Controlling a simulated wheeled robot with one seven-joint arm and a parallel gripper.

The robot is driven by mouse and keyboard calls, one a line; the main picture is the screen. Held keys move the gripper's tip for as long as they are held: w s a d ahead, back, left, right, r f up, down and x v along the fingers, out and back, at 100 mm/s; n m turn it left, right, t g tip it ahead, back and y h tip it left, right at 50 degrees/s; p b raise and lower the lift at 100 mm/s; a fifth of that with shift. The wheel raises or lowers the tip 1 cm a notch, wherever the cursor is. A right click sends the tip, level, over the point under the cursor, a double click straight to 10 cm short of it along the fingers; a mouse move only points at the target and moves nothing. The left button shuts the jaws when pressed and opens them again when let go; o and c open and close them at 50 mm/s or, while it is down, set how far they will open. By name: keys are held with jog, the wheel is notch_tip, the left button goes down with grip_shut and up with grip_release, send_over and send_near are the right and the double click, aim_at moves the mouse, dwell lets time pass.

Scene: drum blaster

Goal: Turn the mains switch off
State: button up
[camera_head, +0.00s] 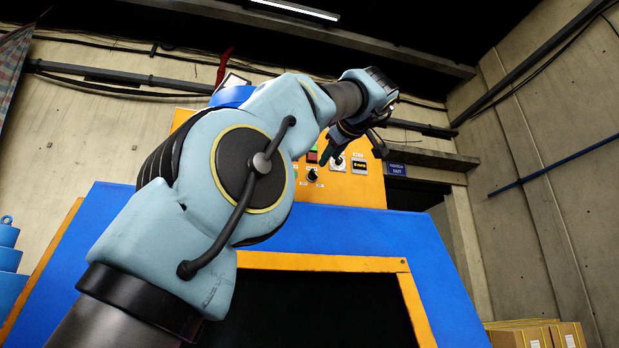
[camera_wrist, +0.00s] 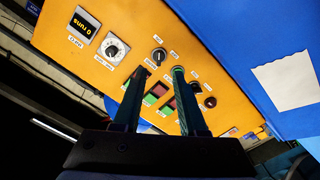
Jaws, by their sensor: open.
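The orange control panel (camera_wrist: 222,75) carries the switches, and their labels are too small to read, so I cannot tell for certain which is the mains switch. A second dark round knob (camera_wrist: 210,102) lies to the right of my fingers. My gripper (camera_wrist: 159,72) is open and empty, its fingers pointing at the panel. In the head view my gripper (camera_head: 328,148) is in front of the panel, partly hiding it. Contact cannot be told.
A white dial (camera_wrist: 112,48) and a yellow-lettered display (camera_wrist: 85,25) sit left of the rotary switch. Red and green blocks (camera_wrist: 155,95) show between my fingers. The blue machine body (camera_head: 330,230) lies below the panel. Cardboard boxes (camera_head: 535,335) stand at lower right.

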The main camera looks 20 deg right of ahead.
aim_at(315, 173)
jog(key=shift+n, duration=0.4)
jog(key=w+p, duration=0.1)
jog(key=w, duration=0.2)
jog(key=w+p, duration=0.2)
jog(key=w, duration=0.1)
jog(key=w+r+p, duration=0.1)
jog(key=w+p, duration=0.1)
jog(key=w, duration=0.2)
jog(key=shift+d, duration=0.2)
jog(key=shift+w+d+f, duration=0.1)
jog(key=shift+w, duration=0.2)
grip_shut()
